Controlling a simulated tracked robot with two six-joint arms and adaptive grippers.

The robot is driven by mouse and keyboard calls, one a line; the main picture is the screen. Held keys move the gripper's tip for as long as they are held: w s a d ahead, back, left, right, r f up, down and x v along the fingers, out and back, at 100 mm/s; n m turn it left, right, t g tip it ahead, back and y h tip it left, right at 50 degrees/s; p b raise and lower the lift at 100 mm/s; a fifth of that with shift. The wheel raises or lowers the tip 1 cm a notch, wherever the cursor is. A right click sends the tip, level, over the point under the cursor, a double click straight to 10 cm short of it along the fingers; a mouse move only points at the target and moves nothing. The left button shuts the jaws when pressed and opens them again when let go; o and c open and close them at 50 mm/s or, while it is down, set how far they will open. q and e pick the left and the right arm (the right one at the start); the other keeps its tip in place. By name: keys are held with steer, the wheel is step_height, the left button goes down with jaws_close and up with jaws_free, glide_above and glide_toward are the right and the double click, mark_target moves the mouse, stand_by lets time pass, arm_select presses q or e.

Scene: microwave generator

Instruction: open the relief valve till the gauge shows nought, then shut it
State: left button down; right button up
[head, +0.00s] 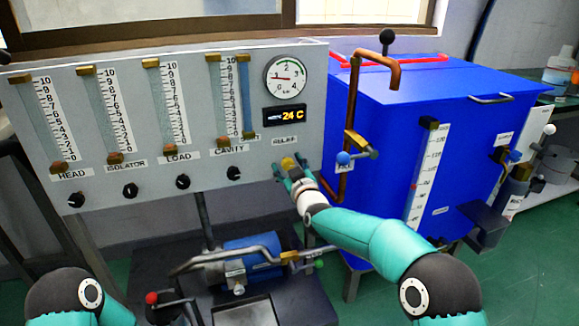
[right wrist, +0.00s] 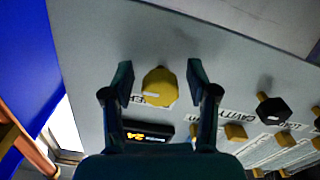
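My right gripper (head: 291,176) is at the knob. In the right wrist view its two fingers (right wrist: 160,84) stand open on either side of the knob, with a gap on each side. The round gauge (head: 287,78) has a red needle pointing left, near the 1. Only part of my left arm shows at lower left; its gripper is out of view.
A digital display (head: 284,115) reads 24 C. Black knobs (head: 183,181) line the panel's lower edge under several flow tubes. A copper pipe (head: 352,100) with a blue-handled valve (head: 344,157) stands close right of my gripper, before the blue tank (head: 440,85).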

jaws_close()
steer(key=shift+n, duration=0.4)
steer(key=n+p, duration=0.1)
steer(key=n, duration=0.1)
steer(key=shift+n, duration=0.4)
steer(key=n+p, duration=0.1)
steer(key=n, duration=0.3)
steer(key=shift+n, duration=0.3)
steer(key=n+p, duration=0.1)
steer(key=n, duration=0.4)
steer(key=shift+n, duration=1.3)
